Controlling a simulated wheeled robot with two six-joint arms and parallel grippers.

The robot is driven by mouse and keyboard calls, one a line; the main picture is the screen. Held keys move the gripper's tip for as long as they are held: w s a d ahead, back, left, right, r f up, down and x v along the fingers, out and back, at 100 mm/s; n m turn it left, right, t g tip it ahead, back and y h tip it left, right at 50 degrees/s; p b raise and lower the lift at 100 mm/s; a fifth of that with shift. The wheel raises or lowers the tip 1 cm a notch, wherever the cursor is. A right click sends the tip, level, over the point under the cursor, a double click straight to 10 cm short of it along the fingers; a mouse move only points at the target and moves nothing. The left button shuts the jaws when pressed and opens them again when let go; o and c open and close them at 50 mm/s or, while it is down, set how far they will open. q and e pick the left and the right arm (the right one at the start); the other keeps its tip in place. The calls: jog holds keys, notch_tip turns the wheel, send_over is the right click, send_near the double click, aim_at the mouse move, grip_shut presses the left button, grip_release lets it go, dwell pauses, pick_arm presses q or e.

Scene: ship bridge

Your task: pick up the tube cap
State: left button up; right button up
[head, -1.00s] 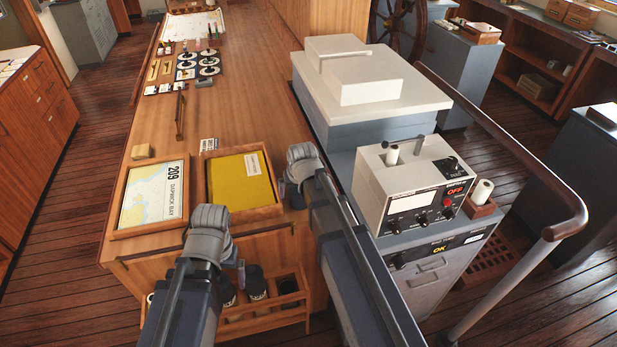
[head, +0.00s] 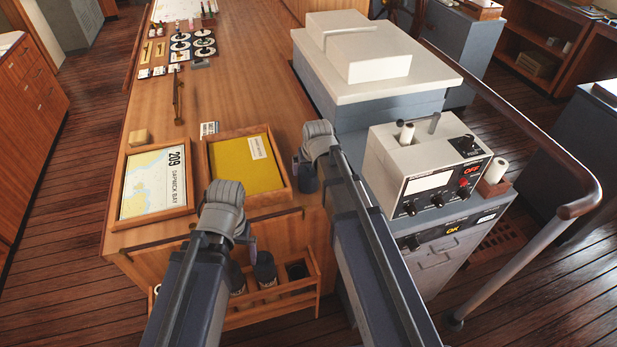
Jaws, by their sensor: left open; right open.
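A small dark cylinder (head: 308,182), which looks like the tube cap, stands near the front right corner of the wooden counter (head: 235,105), just right of the yellow tray. My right gripper (head: 299,166) is open beside and above it; the wrist hides part of that area, and I cannot tell if they touch. My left gripper (head: 246,234) is open and empty at the counter's front edge, above a wooden rack (head: 272,311). Dark-topped tubes (head: 265,269) stand in the rack, partly behind my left arm.
A framed chart (head: 153,185) and a yellow folder in a tray (head: 243,164) lie on the counter. A grey-white control box (head: 425,172) and a white-topped cabinet (head: 375,75) stand right. A handrail (head: 520,120) curves around them.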

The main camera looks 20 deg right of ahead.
aim_at(309, 171)
jog(key=shift+b+x, duration=2.4)
jog(key=shift+x, duration=0.2)
jog(key=shift+a, duration=0.2)
jog(key=shift+r, duration=0.1)
jog(key=c, duration=1.1)
